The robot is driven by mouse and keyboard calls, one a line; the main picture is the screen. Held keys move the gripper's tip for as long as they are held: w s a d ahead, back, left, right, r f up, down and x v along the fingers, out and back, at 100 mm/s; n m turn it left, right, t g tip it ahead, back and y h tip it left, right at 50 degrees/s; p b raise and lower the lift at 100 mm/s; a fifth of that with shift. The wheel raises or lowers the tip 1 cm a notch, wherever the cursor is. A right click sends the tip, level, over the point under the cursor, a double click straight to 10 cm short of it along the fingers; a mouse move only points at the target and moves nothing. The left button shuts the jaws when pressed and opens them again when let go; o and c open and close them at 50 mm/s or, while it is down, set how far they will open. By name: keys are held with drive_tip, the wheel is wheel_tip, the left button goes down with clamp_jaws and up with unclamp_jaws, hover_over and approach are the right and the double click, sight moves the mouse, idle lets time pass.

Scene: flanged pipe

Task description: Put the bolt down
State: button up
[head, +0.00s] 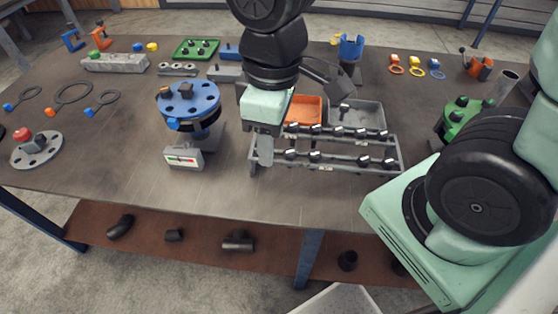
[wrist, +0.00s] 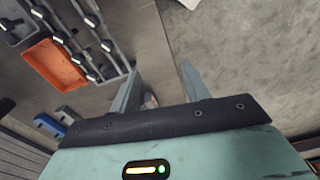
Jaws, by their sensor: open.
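My gripper (head: 262,156) hangs open over the left end of the bolt rack (head: 252,165), near the front of the table. In the wrist view its two fingers (wrist: 160,82) stand apart, with no bolt visible between the tips. A small pale and reddish thing shows low by the left finger; I cannot tell what it is. Several dark-headed bolts (head: 315,156) sit along the two rails of the rack, right of my gripper. Another bolt (head: 344,108) shows at the grey tray (head: 372,118). I cannot tell which bolt the task means.
A blue flange (head: 203,104) on a stand and a grey gauge box (head: 184,157) are left of my gripper. An orange tray (head: 304,110) lies behind the rack. A green flange (head: 463,112) stands at the right. Bare tabletop (head: 110,150) lies at the front left.

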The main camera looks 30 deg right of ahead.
drive_tip(key=s+a+m, duration=0.1)
drive_tip(key=s+a, duration=0.1)
drive_tip(key=s, duration=0.3)
drive_tip(key=shift+s+r+m, duration=0.15)
drive_tip(key=shift+s+m, duration=0.15)
drive_tip(key=shift+s, duration=0.1)
